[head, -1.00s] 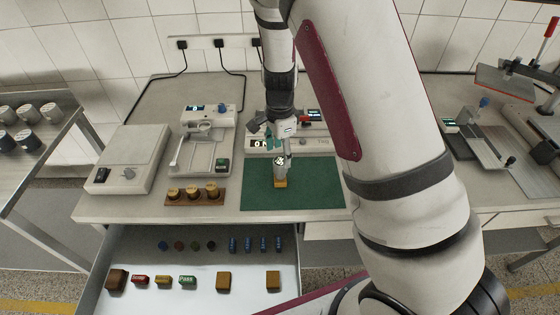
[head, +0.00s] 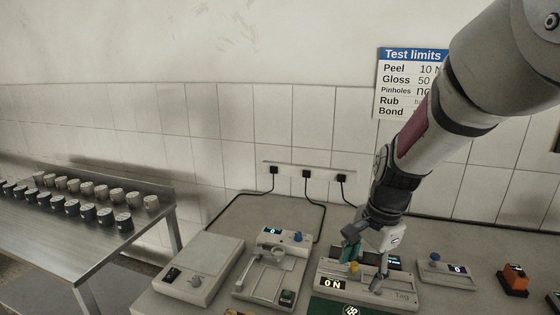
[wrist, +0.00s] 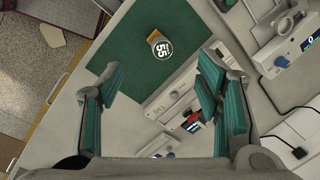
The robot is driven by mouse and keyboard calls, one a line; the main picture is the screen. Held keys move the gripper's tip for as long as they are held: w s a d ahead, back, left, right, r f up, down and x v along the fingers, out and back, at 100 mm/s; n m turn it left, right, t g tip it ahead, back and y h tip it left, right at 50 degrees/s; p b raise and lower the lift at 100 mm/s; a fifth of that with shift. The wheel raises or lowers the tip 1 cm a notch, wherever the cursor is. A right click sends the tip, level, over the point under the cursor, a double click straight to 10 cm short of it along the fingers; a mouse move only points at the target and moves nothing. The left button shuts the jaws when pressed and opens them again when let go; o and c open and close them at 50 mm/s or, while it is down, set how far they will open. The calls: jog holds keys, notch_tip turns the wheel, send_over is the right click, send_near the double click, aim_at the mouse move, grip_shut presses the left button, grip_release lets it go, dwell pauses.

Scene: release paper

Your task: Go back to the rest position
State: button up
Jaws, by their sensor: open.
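In the head view that object (head: 350,311) shows only at the bottom edge, as does the mat (head: 320,303).
Bench devices stand close by: a flat grey unit (head: 200,272), a unit with a blue knob (head: 270,262), the Tag device (head: 400,294) and an orange-topped box (head: 514,278). A metal table (head: 70,245) at left holds several cans. Wall sockets and cables run behind.

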jog(key=s+r+n+t, duration=0.2)
jog(key=s+r+n, duration=0.4)
jog(key=s, duration=0.4)
jog(key=s+d+r+n+t+h, duration=0.1)
jog(key=s+r+n+t, duration=0.1)
jog(key=s+r+n, duration=0.4)
jog(key=s+r, duration=0.2)
jog(key=s, duration=0.2)
jog(key=shift+s+r+n+t, duration=0.15)
jog(key=shift+r+n+t, duration=0.15)
jog(key=shift+r+n, duration=0.1)
